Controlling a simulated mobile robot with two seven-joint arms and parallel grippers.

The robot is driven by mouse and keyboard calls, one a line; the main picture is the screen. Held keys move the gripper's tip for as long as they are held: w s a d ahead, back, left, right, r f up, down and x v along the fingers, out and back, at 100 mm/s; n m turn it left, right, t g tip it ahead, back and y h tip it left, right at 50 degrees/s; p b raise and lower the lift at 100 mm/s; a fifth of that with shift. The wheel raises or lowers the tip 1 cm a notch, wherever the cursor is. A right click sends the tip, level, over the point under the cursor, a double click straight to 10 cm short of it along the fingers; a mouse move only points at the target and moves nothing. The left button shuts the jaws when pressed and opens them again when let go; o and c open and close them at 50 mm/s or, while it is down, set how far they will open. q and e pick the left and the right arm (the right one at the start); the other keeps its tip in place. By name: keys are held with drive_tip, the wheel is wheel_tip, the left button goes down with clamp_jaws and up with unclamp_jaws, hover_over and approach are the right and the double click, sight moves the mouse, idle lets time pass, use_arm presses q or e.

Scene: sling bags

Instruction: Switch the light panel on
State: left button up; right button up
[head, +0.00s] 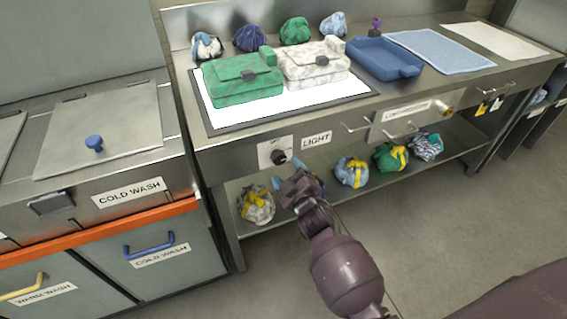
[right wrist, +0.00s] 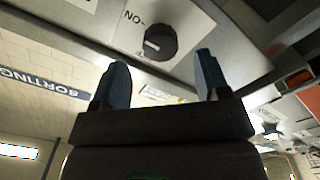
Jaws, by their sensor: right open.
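The light panel (head: 284,117) is a bright white rectangle in a dark frame on the metal bench. On the bench front, left of the LIGHT label (head: 317,140), a round black knob (head: 279,157) sits on a white plate. In the right wrist view the knob (right wrist: 160,42) shows a white pointer line, with "ON" printed to its left. My right gripper (head: 287,178) is just below and in front of the knob. In the right wrist view my right gripper (right wrist: 158,80) is open, its blue fingers apart and the knob beyond the gap between their tips. My left gripper is out of view.
A green bag (head: 240,85) and a white marbled bag (head: 313,68) stand on the panel. A blue tray (head: 383,60) is to their right. The cold wash unit (head: 100,140) stands close on the left. Bundled bags (head: 352,172) lie on the shelf below.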

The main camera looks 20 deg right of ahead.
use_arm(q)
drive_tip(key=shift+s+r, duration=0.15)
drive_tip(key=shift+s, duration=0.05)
use_arm(e)
drive_tip(key=s, duration=0.5)
drive_tip(key=shift+s, duration=0.25)
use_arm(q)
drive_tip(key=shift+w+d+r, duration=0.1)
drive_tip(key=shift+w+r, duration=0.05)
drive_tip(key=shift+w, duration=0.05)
use_arm(e)
drive_tip(key=shift+d, duration=0.1)
